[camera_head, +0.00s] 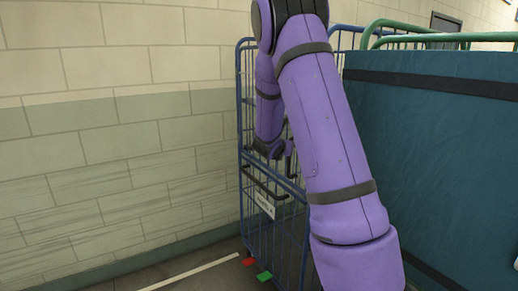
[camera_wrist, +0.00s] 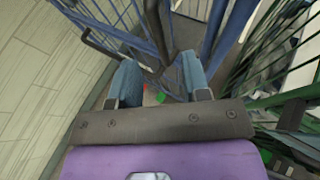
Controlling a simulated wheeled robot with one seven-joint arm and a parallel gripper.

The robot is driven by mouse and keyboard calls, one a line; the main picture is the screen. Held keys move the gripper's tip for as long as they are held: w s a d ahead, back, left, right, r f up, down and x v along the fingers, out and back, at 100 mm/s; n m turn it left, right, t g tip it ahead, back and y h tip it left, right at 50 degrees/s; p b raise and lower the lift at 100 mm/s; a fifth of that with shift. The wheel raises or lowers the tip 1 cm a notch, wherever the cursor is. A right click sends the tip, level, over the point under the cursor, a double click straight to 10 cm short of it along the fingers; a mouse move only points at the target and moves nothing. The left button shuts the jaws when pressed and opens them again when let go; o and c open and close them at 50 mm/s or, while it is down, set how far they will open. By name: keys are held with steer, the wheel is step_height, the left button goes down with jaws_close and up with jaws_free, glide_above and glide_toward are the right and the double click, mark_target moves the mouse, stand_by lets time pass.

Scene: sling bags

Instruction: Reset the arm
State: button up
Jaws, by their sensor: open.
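My gripper (camera_wrist: 160,62) is open in the wrist view. Its two blue-grey fingers stand apart with nothing between them. Beyond the fingers are the bars of a blue wire cage (camera_wrist: 115,25) and the floor. In the head view my purple arm rises through the middle and bends over at the top. Its far end hangs down at the blue cage (camera_head: 244,100), where my gripper (camera_head: 276,153) is small and partly hidden by my arm. From these views I cannot tell whether it touches the cage. No sling bag shows.
A teal panel (camera_head: 440,165) with a dark strap fills the right, with green rails (camera_head: 400,35) above it. A brick wall (camera_head: 110,130) is at left. The cage has a white label (camera_head: 264,205). Red (camera_head: 249,262) and green (camera_head: 264,276) markers lie on the floor.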

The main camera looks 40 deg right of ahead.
steer(key=shift+r, duration=0.1)
steer(key=s+a+r+m+g+y, duration=0.2)
steer(key=s+a+r+m+g, duration=0.1)
steer(key=s+a+r+m, duration=0.85)
steer(key=s+a+r+m+t+y, duration=0.2)
steer(key=s+a+m+y, duration=0.8)
steer(key=s+a, duration=1.1)
steer(key=a+m, duration=0.1)
steer(key=a, duration=0.2)
steer(key=shift+a+r+m, duration=0.2)
steer(key=shift+m, duration=0.15)
